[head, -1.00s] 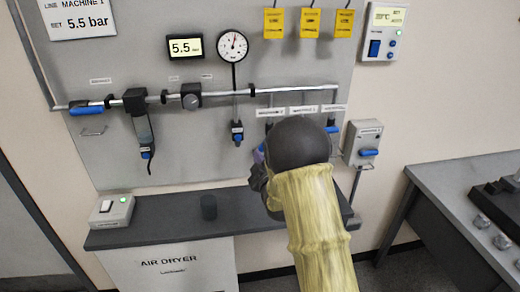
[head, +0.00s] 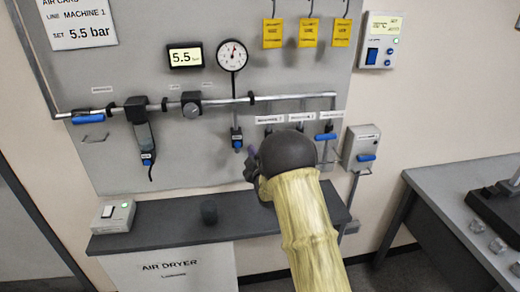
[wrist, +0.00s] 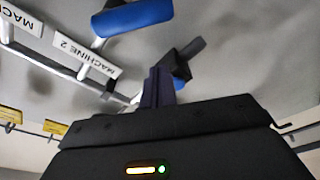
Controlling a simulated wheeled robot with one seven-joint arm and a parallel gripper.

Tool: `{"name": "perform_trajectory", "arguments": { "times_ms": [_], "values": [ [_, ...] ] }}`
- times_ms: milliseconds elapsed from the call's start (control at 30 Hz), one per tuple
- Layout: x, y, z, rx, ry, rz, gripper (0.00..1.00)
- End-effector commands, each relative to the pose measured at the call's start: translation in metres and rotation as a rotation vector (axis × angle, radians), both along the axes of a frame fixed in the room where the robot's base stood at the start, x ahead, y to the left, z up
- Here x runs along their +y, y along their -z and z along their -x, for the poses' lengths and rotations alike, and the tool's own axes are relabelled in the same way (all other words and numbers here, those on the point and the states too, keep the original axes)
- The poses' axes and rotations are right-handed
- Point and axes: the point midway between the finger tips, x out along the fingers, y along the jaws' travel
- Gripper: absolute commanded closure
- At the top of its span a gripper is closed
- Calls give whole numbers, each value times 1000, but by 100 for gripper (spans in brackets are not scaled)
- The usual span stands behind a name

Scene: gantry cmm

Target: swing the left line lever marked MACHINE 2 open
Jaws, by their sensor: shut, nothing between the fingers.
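The MACHINE 2 label (wrist: 87,55) hangs on its line in the wrist view, which is turned nearly upside down. A blue lever (wrist: 130,18) sits by that label and lies across its pipe. In the head view, the left label (head: 270,119) shows above my wrist, which hides most of the lever there. My gripper (wrist: 158,76) is shut and empty, with its fingers apart from the MACHINE 2 lever. Its tips are near, or overlap in view, another blue-and-dark fitting (wrist: 182,70); contact cannot be told. In the head view my gripper (head: 251,162) is partly hidden.
A hanging fitting (head: 237,138) is just left of my gripper. The right line's blue lever (head: 325,136) and a grey switch box (head: 361,148) are to the right. Yellow tags (head: 308,32) hang above.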

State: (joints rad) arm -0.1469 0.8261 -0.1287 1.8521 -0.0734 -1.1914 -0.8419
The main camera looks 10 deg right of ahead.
Motion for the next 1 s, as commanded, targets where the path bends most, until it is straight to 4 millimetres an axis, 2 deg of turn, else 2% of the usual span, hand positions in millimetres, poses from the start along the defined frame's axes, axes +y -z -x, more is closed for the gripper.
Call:
{"name": "perform_trajectory", "arguments": {
  "times_ms": [233, 300, 500, 1000],
  "values": [
    [4, -5, -33, -1, 1, 0, 100],
    [-9, 3, -30, 7, 6, 1, 100],
    [-27, 16, -26, 3, 4, 1, 100],
    [-31, 21, -24, 0, 4, 6, 100]
  ]
}}
